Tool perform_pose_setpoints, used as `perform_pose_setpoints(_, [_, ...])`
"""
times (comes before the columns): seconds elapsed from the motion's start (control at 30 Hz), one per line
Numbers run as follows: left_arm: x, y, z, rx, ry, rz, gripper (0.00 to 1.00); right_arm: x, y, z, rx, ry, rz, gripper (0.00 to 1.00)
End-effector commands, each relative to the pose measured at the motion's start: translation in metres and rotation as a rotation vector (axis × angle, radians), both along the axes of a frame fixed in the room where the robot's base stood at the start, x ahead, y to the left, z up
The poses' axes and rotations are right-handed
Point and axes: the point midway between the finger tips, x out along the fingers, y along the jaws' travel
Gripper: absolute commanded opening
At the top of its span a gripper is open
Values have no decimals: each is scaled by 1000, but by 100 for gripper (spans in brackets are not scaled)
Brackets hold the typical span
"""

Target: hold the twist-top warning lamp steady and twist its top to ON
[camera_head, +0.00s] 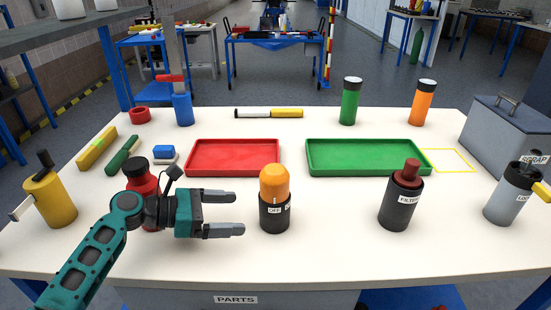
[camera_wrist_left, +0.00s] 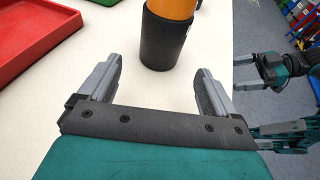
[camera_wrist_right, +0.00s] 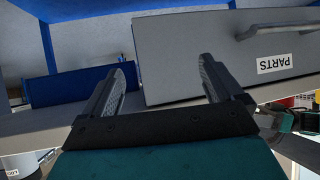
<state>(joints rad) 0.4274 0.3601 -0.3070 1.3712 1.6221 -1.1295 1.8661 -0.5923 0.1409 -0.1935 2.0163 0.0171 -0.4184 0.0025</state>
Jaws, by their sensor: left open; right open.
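The warning lamp stands upright on the white table, with an orange domed top (camera_head: 274,183) and a black base (camera_head: 274,213) that bears an OFF label. My left gripper (camera_head: 240,214) is open and level, just left of the lamp, its fingers pointing toward it. In the left wrist view, the lamp's black base (camera_wrist_left: 160,40) stands ahead of the open fingers, not between them. The lamp's upper part is cut off there. My right gripper (camera_wrist_right: 165,80) is open and empty in the right wrist view, facing the grey PARTS drawer (camera_wrist_right: 230,50). It does not show in the head view.
A red tray (camera_head: 232,172) and a green tray (camera_head: 365,172) lie behind the lamp. A black FILTER canister (camera_head: 398,207) stands to its right. A red and black object (camera_head: 138,178) stands behind my left wrist. The table between the lamp and FILTER canister is clear.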

Motion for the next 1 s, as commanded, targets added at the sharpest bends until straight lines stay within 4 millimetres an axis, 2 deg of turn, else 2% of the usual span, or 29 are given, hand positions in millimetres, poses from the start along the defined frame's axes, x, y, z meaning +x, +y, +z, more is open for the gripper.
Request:
perform_pose_setpoints(0.17, [5,-15,-9,0,-3,-2,92,-5,2,-19,5,19,3,94])
perform_pose_setpoints(0.47, [17,-56,-24,0,-4,-3,92,-6,13,-44,18,21,31,94])
perform_pose_setpoints(0.5, [18,-61,-19,-2,-1,-1,92,-5,13,-36,15,24,31,94])
perform_pose_setpoints(0.7, [25,-81,-25,-1,-1,-1,92,1,10,-28,11,7,30,94])
perform_pose_setpoints(1.0, [28,-90,-29,2,-2,-1,92,1,9,-27,11,5,28,94])
